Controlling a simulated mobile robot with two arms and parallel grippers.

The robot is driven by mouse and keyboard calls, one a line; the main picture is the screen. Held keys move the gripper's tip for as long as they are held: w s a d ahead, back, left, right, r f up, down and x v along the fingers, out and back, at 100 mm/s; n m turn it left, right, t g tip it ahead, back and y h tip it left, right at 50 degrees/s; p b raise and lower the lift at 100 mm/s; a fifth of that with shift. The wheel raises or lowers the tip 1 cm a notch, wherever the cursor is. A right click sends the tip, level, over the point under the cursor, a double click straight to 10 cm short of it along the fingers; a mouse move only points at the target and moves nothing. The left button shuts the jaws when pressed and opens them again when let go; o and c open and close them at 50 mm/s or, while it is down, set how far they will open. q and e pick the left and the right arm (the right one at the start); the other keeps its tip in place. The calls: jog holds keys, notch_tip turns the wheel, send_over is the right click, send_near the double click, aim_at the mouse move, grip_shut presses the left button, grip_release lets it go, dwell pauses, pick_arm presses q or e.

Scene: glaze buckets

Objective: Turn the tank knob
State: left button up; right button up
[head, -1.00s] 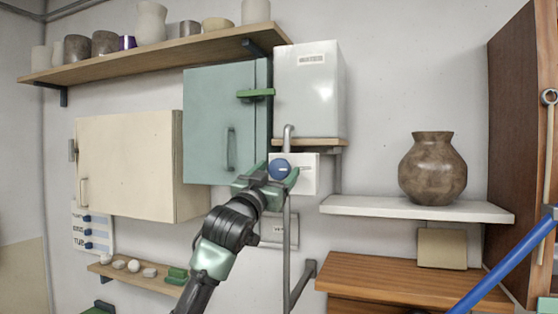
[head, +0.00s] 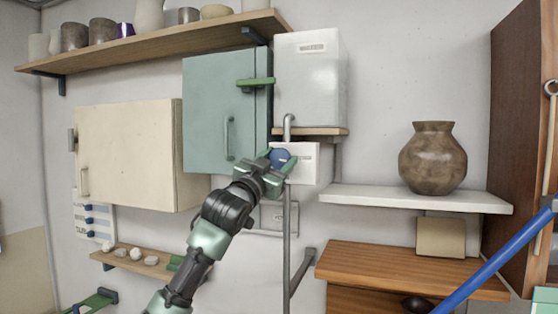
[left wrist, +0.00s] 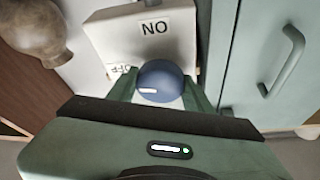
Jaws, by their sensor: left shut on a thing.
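The tank knob (head: 281,157) is round and dark blue with a white mark. It sits on the front of a white box (head: 306,165) below the white tank (head: 310,80). In the left wrist view the knob (left wrist: 160,82) is between my fingers, its white mark towards the left. The box there (left wrist: 140,35) shows "ON" upside down and a partly hidden "OFF" label. My left gripper (head: 272,160) is shut on the knob, and its fingers hide part of it in the head view. My right gripper is not in view.
A teal cabinet (head: 222,112) hangs left of the tank. A grey pipe (head: 287,240) runs down below the knob. A brown vase (head: 432,158) stands on a white shelf (head: 415,199) to the right. A cream cabinet (head: 125,155) hangs farther left.

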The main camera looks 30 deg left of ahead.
pick_arm(q)
jog(key=shift+m, duration=0.3)
jog(key=o, duration=1.4)
jog(key=shift+c, duration=0.2)
jog(key=shift+s, duration=0.1)
jog(key=shift+s+f+b, duration=0.25)
jog(key=shift+f+b, duration=0.05)
jog(key=shift+b, duration=0.1)
jog(key=b+v, duration=0.4)
jog(key=v, duration=0.3)
jog(key=shift+r, duration=0.15)
